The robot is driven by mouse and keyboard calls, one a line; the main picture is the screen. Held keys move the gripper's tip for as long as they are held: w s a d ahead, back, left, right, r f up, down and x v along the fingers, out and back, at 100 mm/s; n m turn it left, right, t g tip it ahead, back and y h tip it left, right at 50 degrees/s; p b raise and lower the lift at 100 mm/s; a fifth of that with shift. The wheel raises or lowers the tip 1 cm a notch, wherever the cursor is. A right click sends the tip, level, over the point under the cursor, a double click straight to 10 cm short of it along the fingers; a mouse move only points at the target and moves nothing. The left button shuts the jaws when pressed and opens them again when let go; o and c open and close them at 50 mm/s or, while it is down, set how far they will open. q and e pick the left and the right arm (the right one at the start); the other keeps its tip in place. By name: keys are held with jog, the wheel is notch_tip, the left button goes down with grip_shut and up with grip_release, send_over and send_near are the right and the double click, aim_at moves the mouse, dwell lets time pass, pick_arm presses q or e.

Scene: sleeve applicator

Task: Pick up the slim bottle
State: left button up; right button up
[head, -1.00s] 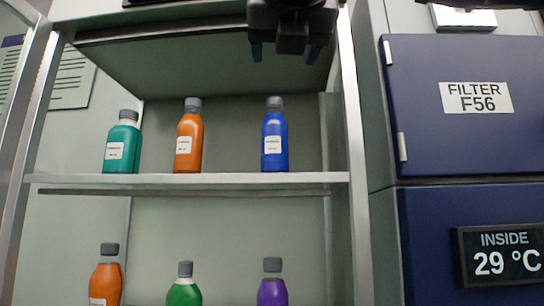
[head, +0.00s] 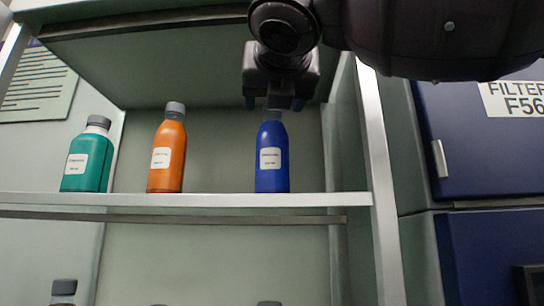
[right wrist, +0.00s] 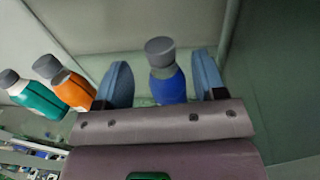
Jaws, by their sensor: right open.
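A blue bottle (head: 272,165) with a grey cap and white label stands upright on the upper shelf. An orange bottle (head: 166,160) and a broader teal bottle (head: 88,162) stand to its left; labels do not show which is called slim. My right gripper (head: 273,103) is open above the blue bottle, its fingertips near cap height and partly covering the cap. In the right wrist view the blue bottle (right wrist: 169,88) shows between the two blue fingers, with a gap on each side. My left gripper is out of view.
The shelf board (head: 220,200) runs beneath the bottles, with a metal post (head: 376,160) close on the right. A back panel and an upper board enclose the bay. A dark blue cabinet (head: 490,150) stands further right. Bottle caps show on the level below.

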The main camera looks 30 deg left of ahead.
jog(key=shift+p+x, duration=0.95)
jog(key=shift+x, duration=2.15)
jog(key=shift+s, duration=0.1)
jog(key=shift+c, duration=0.3)
grip_shut()
